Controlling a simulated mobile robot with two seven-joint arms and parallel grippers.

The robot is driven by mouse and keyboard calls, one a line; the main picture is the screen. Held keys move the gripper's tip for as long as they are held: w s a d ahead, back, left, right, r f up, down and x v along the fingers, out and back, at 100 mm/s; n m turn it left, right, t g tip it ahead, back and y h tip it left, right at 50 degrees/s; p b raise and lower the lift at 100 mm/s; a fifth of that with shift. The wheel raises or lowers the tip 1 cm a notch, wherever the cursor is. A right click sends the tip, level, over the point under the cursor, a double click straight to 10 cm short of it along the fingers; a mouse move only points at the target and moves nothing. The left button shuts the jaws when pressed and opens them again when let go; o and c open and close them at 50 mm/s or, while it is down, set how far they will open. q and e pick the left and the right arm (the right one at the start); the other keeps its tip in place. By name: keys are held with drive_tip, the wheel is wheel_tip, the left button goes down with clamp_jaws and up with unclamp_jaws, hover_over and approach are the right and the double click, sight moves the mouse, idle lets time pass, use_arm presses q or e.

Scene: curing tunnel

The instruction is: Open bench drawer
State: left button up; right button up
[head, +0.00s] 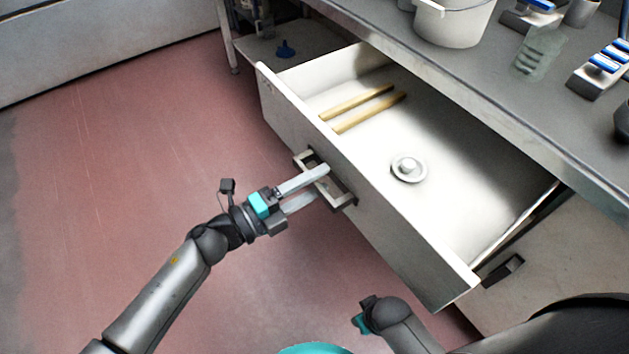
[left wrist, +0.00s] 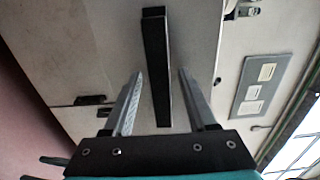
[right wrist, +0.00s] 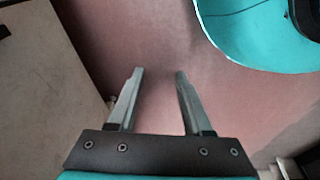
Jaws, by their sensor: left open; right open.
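The bench drawer (head: 365,195) is pulled well out from under the metal bench. Inside it lie two wooden sticks (head: 357,102) and a round white disc with a knob (head: 408,168). My left gripper (head: 326,183) is open at the handle (head: 340,196) on the drawer front. In the left wrist view the dark handle bar (left wrist: 156,70) runs between the two spread fingers (left wrist: 155,82); whether they touch it cannot be told. My right gripper (right wrist: 154,75) is open and empty over the red floor; its fingers are not clear in the head view.
On the bench top (head: 480,75) stand a white bucket (head: 453,20), a greenish clear container (head: 540,52) and blue-and-white items (head: 603,68). A second dark handle (head: 503,269) is on the panel right of the drawer. The red floor (head: 130,140) at left is clear.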

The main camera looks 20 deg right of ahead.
use_arm(q)
drive_tip(key=shift+a, duration=0.2)
drive_tip(key=p+v, duration=0.2)
drive_tip(key=v, duration=1.2)
drive_tip(key=shift+s+a, duration=0.2)
drive_tip(key=shift+a, duration=0.15)
use_arm(e)
drive_tip(key=s+d+f, duration=0.2)
drive_tip(key=f, duration=0.1)
drive_tip(key=shift+s+d+f, duration=0.15)
drive_tip(key=shift+s, duration=0.1)
